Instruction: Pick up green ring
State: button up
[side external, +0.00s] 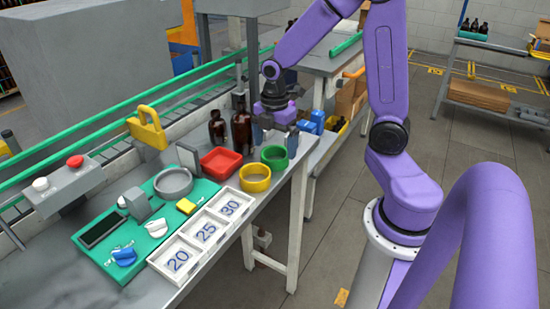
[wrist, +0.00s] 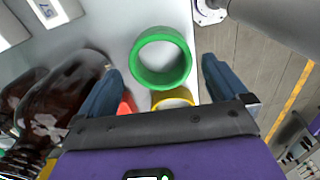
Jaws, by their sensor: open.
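The green ring (side external: 274,164) lies flat on the grey table near its right edge, next to the yellow ring (side external: 255,185). In the wrist view the green ring (wrist: 161,79) lies between the lines of my two blue fingers and a little ahead of their tips. My gripper (side external: 279,133) is open and empty, above and just behind the green ring in the side view. The wrist view shows the gap between its fingers (wrist: 162,68). The yellow ring (wrist: 173,102) is partly hidden by the gripper body there.
Brown bottles (side external: 241,132) stand left of my gripper, close to one finger in the wrist view. A red tray (side external: 221,162) sits left of the green ring. White numbered bins (side external: 206,233) and a green mat (side external: 98,252) lie nearer the camera. The floor is beyond the table edge.

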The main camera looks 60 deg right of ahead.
aim_at(275, 153)
jog(key=shift+f, duration=1.75)
jog(key=c, duration=0.9)
jog(key=shift+c, duration=0.2)
